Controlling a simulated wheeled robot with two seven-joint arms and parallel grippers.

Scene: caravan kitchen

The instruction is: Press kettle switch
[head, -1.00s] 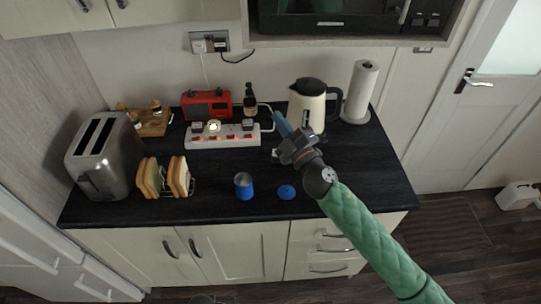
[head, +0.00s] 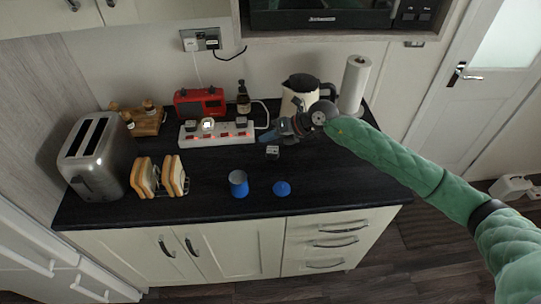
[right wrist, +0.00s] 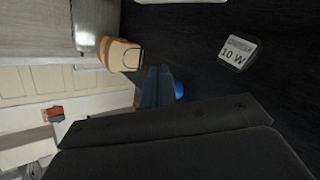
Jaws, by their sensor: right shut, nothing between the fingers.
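The cream kettle (head: 298,92) with a dark top and dark handle stands at the back right of the worktop. My right arm crosses in front of its lower part and hides it. I cannot make out a switch on the kettle. My right gripper (head: 266,136) is shut and empty, its blue fingers pointing left, in front of the kettle and close to the right end of the white power strip (head: 222,137). The strip has red switches and plugs in it. In the right wrist view the blue fingers (right wrist: 157,88) are together. My left gripper is not in view.
A small 10 W plug block (head: 272,152) lies below the gripper. A paper roll (head: 355,82) stands right of the kettle. A blue cup (head: 238,184), a blue disc (head: 281,188), a toast rack (head: 160,177), toaster (head: 97,155), red radio (head: 200,102) and dark bottle (head: 243,98) stand around.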

